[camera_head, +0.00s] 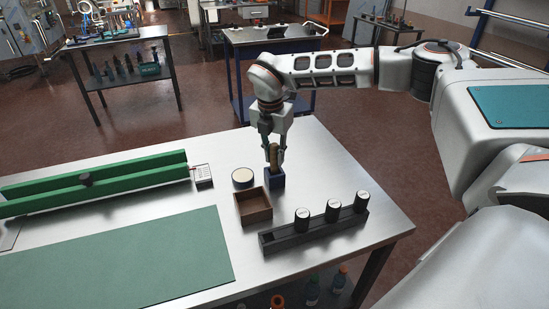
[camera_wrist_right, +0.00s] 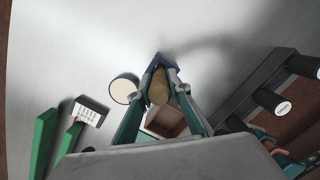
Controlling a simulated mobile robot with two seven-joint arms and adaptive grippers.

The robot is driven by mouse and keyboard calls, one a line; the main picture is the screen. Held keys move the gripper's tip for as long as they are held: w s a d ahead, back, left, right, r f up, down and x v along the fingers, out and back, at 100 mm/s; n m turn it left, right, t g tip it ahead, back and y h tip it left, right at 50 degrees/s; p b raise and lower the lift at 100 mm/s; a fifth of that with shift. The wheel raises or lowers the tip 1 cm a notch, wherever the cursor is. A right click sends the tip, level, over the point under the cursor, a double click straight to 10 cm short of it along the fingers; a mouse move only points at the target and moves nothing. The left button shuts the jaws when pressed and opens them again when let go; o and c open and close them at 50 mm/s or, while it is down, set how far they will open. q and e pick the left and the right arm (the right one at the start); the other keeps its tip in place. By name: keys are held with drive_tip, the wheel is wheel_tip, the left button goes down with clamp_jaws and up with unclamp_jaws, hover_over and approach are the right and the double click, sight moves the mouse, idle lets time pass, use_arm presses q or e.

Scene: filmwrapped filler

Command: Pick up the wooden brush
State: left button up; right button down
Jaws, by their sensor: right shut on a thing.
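The wooden brush (camera_head: 273,157) stands upright in or just above a small blue holder (camera_head: 274,178) on the steel table. My right gripper (camera_head: 274,158) points straight down and is shut on the brush's upper part. In the right wrist view the brush (camera_wrist_right: 158,88) shows as a tan rounded shape between the two fingers, with the blue holder (camera_wrist_right: 156,63) at the fingertips. Whether the brush's lower end still rests in the holder cannot be told. My left gripper is not in view.
A brown open wooden box (camera_head: 253,207) and a round pale-topped container (camera_head: 243,178) stand close by. A dark rack (camera_head: 285,238) with three black-and-white canisters lies in front. A green rail (camera_head: 95,185) and green mat (camera_head: 120,262) fill the left.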

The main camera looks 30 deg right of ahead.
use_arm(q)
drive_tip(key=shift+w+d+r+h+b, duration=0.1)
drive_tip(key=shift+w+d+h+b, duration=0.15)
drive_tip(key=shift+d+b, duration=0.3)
use_arm(e)
wheel_tip(320, 180, up, 19)
drive_tip(key=shift+r, duration=0.2)
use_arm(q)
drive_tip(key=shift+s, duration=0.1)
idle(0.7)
use_arm(e)
drive_tip(key=shift+a+f, duration=0.1)
idle(1.0)
